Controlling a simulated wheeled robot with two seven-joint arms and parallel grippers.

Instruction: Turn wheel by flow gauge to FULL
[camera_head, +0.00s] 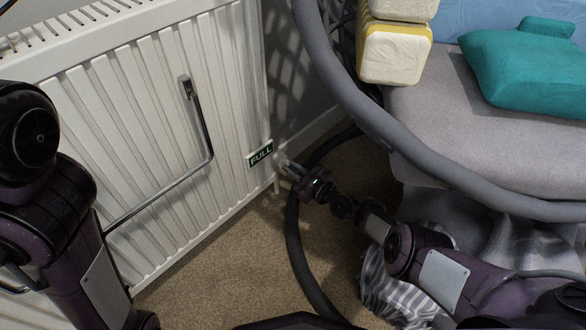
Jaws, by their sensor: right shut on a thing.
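A dark sign reading FULL (260,153) is on the lower right end of the white radiator (160,110). My right gripper (285,166) reaches in from the lower right, just right of the sign. It is shut on a small pale part at the radiator's corner, which looks like the wheel. The fingers and shadow hide most of the wheel, and its setting cannot be read. I cannot make out a separate flow gauge. My left arm stands at the left in front of the radiator; its gripper does not show.
A metal rail (210,140) stands out from the radiator. A grey-framed seat (430,150) with a teal cushion (525,75) fills the right. Striped cloth (385,290) lies beneath my right arm.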

